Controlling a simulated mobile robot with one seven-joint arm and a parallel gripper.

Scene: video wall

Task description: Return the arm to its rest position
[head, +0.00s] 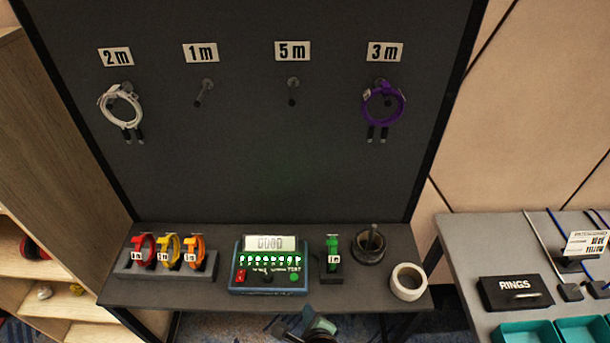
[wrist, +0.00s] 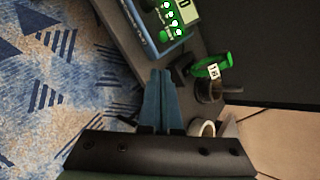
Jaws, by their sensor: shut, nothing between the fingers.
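My gripper (wrist: 160,75) is shut and empty, its two blue fingers together in the wrist view. In the head view a part of my arm shows at the bottom edge, in front of the grey shelf (head: 205,296). The fingers are over the carpet side of the shelf's front edge, close to the tester box (head: 268,265). They appear apart from everything on the shelf. The tester box has a display, a row of green lights and a red button; part of it also shows in the wrist view (wrist: 160,22).
A white cable (head: 121,108) hangs under "2 m" and a purple cable (head: 383,104) under "3 m"; the other pegs are bare. Red, yellow and orange clips, a green clip (head: 333,250), a dark cup (head: 369,247) and a tape roll (head: 408,281) stand on the shelf.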

